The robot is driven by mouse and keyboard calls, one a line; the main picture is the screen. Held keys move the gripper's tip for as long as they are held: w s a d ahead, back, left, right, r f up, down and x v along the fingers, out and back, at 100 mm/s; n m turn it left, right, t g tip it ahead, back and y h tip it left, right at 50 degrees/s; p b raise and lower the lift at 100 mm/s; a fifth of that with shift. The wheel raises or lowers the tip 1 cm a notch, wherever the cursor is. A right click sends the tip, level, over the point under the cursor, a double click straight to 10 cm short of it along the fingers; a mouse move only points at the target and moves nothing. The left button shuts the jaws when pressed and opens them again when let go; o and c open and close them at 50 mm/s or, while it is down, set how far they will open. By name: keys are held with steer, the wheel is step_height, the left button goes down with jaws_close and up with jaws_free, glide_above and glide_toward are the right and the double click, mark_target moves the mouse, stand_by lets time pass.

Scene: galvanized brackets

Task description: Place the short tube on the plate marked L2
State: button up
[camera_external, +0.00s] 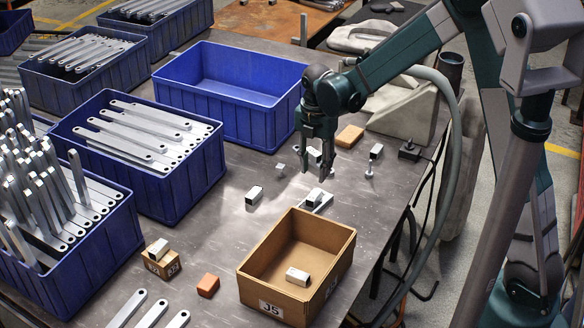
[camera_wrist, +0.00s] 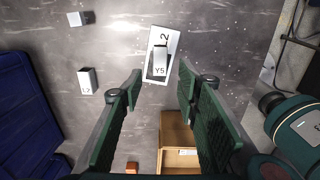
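The plate marked L2 (camera_wrist: 171,37) lies flat on the table. It also shows in the external view (camera_external: 325,203), below my gripper. A short, pale square tube marked Y5 (camera_wrist: 160,62) rests on this plate, covering part of it. The tube also shows in the external view (camera_external: 314,196). My gripper (camera_external: 335,168) points down above the table, open and empty, with its fingers apart. In the wrist view, the fingertips (camera_wrist: 160,70) stand on either side of the tube's near end in the picture; I see no contact.
A cardboard box (camera_external: 346,258) holds another short tube (camera_external: 298,276). Other short tubes stand left of the plate (camera_external: 253,196) and toward the right table edge (camera_external: 376,151). An orange block (camera_external: 208,285) lies near the front. Blue bins (camera_external: 170,195) line the left.

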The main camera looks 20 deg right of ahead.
steer(key=shift+r, duration=0.9)
steer(key=shift+r, duration=0.1)
steer(key=s+d+r+m+t, duration=0.2)
steer(key=s+d+r+m, duration=0.45)
steer(key=r, duration=0.25)
steer(key=s+d+r+m+t, duration=0.1)
steer(key=s+d+r+m, duration=0.45)
steer(key=d+r, duration=0.3)
steer(key=s+d+r+m+t, duration=0.2)
steer(key=s+d+m, duration=0.3)
steer(key=s+m, duration=0.2)
steer(key=s+d+r+m+t, duration=0.2)
steer(key=s+d+m, duration=0.3)
steer(key=s+m, duration=0.3)
steer(key=shift+s, duration=1.2)
